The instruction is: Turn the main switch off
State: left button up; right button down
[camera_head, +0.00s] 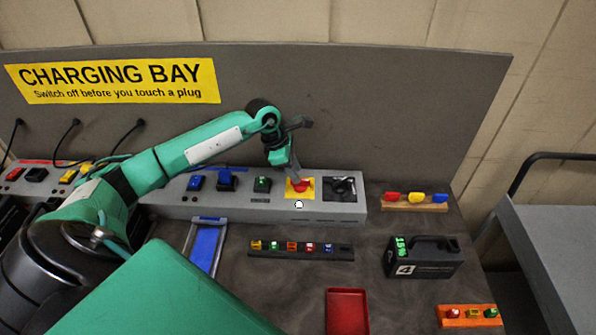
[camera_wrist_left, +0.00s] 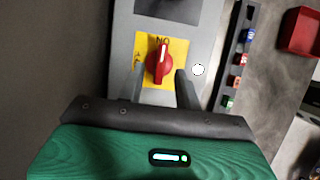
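The main switch is a red rotary knob (camera_head: 300,186) on a yellow plate, on top of the long grey console. In the left wrist view the knob (camera_wrist_left: 160,65) has its handle lined up with the ON mark; another mark sits at the plate's left side. My left gripper (camera_head: 292,172) reaches down from above at the knob. In the wrist view its two fingers (camera_wrist_left: 166,84) are apart, with the knob between and just beyond their tips. I cannot tell whether they touch it. My right gripper is out of view.
A black socket (camera_head: 342,187) lies right of the switch; blue and green plugs (camera_head: 262,184) lie left. In front are a small-plug strip (camera_head: 300,249), a blue-lined tray (camera_head: 205,245), a red tray (camera_head: 347,312) and a black battery case (camera_head: 423,258). A grey board (camera_head: 400,120) stands behind.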

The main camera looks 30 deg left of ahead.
pick_arm(q)
jog(key=shift+x, duration=1.05)
jog(key=shift+d+f+p, duration=0.15)
jog(key=shift+f+p, duration=0.15)
jog(key=shift+f, duration=0.15)
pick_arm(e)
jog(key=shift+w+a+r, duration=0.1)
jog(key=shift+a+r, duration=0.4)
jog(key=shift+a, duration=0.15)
pick_arm(q)
jog(key=shift+c, duration=0.2)
grip_shut()
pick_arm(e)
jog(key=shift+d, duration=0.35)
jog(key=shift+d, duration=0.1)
